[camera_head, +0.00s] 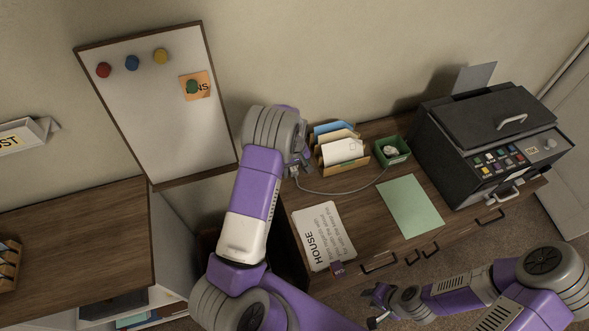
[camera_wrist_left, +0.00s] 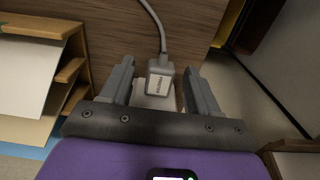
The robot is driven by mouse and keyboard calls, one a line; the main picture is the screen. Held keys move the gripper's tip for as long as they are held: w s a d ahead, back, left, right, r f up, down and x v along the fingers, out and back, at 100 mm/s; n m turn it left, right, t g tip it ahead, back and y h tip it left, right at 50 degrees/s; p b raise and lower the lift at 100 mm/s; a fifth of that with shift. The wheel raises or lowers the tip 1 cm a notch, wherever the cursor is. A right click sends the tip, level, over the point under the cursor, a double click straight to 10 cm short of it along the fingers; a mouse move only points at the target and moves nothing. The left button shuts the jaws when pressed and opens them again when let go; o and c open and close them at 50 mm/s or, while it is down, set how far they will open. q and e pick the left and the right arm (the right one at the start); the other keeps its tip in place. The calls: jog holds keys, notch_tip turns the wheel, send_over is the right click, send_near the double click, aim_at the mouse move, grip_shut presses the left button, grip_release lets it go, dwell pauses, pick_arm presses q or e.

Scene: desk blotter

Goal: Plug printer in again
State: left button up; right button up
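The printer's plug, a pale grey connector with a printed label (camera_wrist_left: 159,82), sits between the fingers of my left gripper (camera_wrist_left: 158,80) in the left wrist view. Gaps show on both sides of it, so the gripper is open around it. A paler block (camera_wrist_left: 152,101) lies behind the plug; I cannot tell whether they are joined. In the head view my left gripper (camera_head: 298,166) is at the desk's left end. The grey cable (camera_head: 335,192) runs right across the desk toward the green tray. The dark printer (camera_head: 490,150) stands at the right. My right gripper (camera_head: 374,307) looks open and empty, before the desk's front.
A letter sorter (camera_head: 333,160) with envelopes and a green tray (camera_head: 404,160) stand at the desk's back. A green sheet (camera_head: 410,205) and a HOUSE notice (camera_head: 325,238) lie on the desk. A whiteboard (camera_head: 165,125) hangs left. Another wooden cabinet (camera_head: 80,245) stands left.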

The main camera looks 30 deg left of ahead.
aim_at(294, 171)
pick_arm(q)
notch_tip(294, 171, up, 8)
jog(key=shift+f+p, duration=0.2)
jog(key=shift+p, duration=0.5)
jog(key=shift+f, duration=0.1)
dwell(0.5)
